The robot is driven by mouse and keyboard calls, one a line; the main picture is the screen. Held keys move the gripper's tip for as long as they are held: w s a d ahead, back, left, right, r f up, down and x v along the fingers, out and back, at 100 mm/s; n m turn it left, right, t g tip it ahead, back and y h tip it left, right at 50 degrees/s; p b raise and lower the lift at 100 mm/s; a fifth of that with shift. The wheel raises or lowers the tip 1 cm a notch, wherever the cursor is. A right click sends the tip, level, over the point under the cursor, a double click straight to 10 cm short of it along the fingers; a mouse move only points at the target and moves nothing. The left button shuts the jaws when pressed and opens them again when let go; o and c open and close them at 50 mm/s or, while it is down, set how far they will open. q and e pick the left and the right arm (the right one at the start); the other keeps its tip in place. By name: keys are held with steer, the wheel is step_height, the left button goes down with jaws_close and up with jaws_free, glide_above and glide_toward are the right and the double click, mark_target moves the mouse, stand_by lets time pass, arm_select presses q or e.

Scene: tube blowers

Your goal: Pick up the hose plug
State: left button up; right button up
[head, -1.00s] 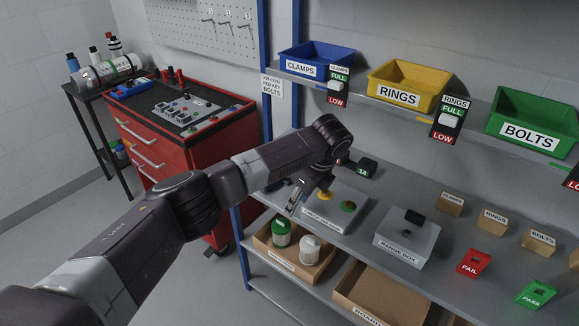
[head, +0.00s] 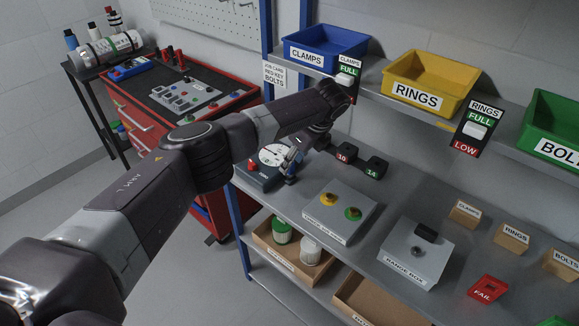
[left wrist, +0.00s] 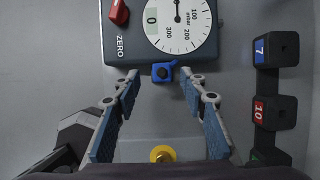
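A small blue part (left wrist: 163,72) with a dark round centre sits against the lower edge of the gauge box (left wrist: 160,30) in the left wrist view; it appears to be the hose plug. In the head view, blue also shows (head: 290,180) just below my left gripper (head: 294,160), in front of the gauge box (head: 262,170). In the left wrist view my left gripper (left wrist: 160,77) is open, with its blue-padded fingertips on either side of the blue part. I see gaps between the tips and the part. My right gripper is not in view.
Numbered dark blocks (left wrist: 275,112) stand right of the gauge box. A grey box with yellow and green knobs (head: 338,212) and the range box (head: 413,257) are on the same bench. Bins line the shelf above. A red cabinet (head: 185,110) stands to the left.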

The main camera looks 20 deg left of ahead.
arm_select(q)
steer(key=x, duration=0.2)
steer(key=shift+w+f, duration=0.15)
steer(key=shift+f, duration=0.25)
steer(key=shift+a+f, duration=0.2)
steer(key=shift+f, duration=0.05)
steer(key=shift+c, duration=0.4)
steer(key=c, duration=0.8)
jaws_close()
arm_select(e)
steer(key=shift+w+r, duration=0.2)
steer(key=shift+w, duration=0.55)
arm_select(q)
steer(key=shift+r, duration=0.15)
step_height(320, 180, up, 20)
steer(key=b, duration=0.2)
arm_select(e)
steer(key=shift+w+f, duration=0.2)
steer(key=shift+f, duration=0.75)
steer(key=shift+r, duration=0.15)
